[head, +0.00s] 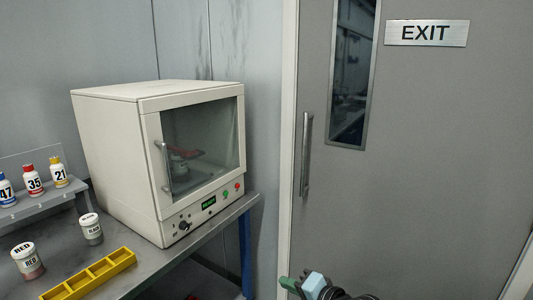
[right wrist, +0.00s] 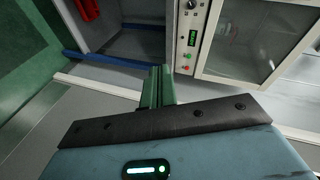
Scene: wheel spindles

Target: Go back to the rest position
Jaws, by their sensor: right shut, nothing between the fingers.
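My right gripper (head: 285,282) shows at the bottom edge of the head view, low in front of the grey door. Its green fingers are together and empty. In the right wrist view the closed fingers (right wrist: 158,80) point toward the floor beside the oven (right wrist: 255,45) and touch nothing. The white oven (head: 110,140) stands on the table to the left of the gripper in the head view. My left gripper is not in view.
The grey table (head: 195,255) holds a yellow compartment tray (head: 92,276), a RED jar (head: 28,262), a BLACK jar (head: 91,230) and a rack (head: 40,203) of small numbered bottles. The door with the EXIT sign (head: 426,33) is closed. Floor around the gripper looks clear.

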